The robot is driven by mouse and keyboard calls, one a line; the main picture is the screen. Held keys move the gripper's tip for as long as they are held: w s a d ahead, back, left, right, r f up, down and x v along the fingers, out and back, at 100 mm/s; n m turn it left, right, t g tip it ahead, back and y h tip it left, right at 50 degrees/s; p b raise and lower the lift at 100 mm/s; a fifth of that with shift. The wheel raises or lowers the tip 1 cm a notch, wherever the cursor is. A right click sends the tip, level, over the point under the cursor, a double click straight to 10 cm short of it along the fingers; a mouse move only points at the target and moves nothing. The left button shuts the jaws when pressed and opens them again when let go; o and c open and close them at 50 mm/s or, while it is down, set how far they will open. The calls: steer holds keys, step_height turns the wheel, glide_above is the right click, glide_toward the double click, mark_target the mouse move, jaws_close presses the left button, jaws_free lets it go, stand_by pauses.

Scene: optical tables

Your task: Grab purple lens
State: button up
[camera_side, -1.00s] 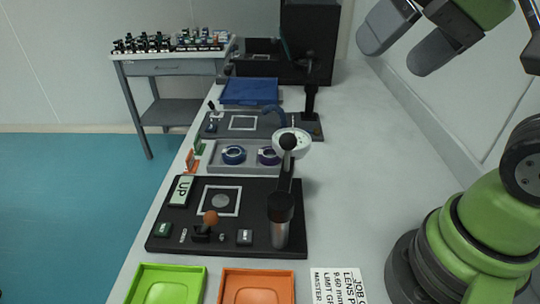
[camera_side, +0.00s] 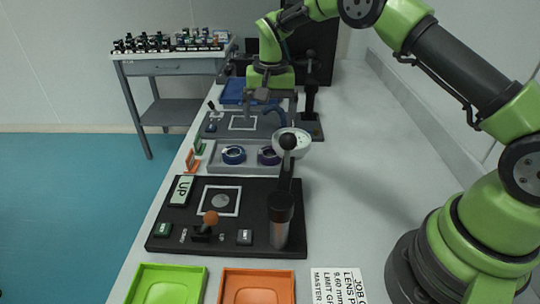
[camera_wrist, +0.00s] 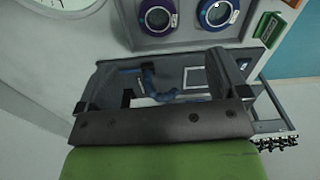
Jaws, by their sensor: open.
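The purple lens (camera_side: 268,156) sits in the right part of a grey tray, beside a blue lens (camera_side: 233,155). In the wrist view the purple lens (camera_wrist: 158,17) is at the top, left of the blue lens (camera_wrist: 217,13). My gripper (camera_side: 271,101) is above the far black station, behind and higher than the tray. In the wrist view my gripper (camera_wrist: 157,82) has its two fingers spread wide with nothing between them.
A white round dial (camera_side: 303,143) stands close to the right of the tray (camera_side: 215,168). A black post (camera_side: 311,95) rises right of my gripper. A black UP board (camera_side: 165,235) and green (camera_side: 144,291) and orange (camera_side: 282,293) trays lie nearer.

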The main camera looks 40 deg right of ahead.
mark_target(270, 153)
step_height(270, 153, down, 12)
steer(key=shift+d+r, duration=0.1)
steer(key=shift+d, duration=0.05)
stand_by(0.4)
